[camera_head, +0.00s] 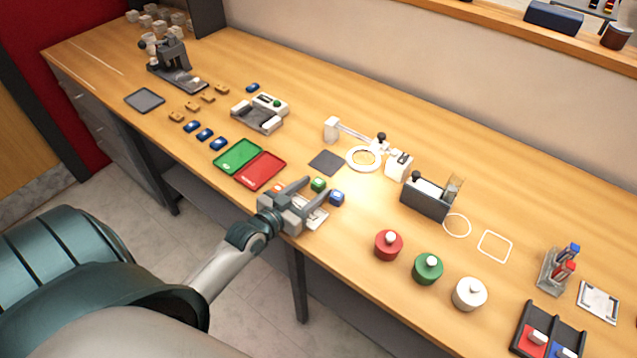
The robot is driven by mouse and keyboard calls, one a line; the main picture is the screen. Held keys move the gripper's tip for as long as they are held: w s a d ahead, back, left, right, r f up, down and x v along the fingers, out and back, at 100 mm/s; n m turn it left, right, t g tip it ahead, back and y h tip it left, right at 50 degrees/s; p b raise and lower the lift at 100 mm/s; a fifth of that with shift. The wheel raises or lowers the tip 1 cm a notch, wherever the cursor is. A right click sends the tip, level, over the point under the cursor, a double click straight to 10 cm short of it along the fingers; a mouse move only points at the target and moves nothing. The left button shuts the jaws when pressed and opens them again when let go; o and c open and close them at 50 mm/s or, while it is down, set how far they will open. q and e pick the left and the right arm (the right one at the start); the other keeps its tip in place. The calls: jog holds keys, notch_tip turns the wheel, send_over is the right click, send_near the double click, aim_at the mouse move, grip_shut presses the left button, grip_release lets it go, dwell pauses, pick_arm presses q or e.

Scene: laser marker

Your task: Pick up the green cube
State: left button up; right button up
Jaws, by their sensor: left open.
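The green cube (319,184) stands on the wooden bench near its front edge, in the middle of the view. My left gripper (315,195) reaches in from the lower left, open, with its fingers on either side of the green cube or just in front of it. I cannot tell whether a finger touches it. A blue cube (337,198) is just right of the green cube, close to the near finger. My right gripper is not in view.
A red tray (261,170) and a green tray (238,156) lie left of the gripper. A dark mat (327,162) and a ring-shaped lamp (363,158) are behind the cubes. Red (388,246), green (428,269) and white (469,294) knobbed jars stand to the right.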

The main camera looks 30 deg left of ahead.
pick_arm(q)
jog(key=shift+w+f, duration=0.1)
jog(key=shift+w, duration=0.4)
jog(key=c, duration=1.1)
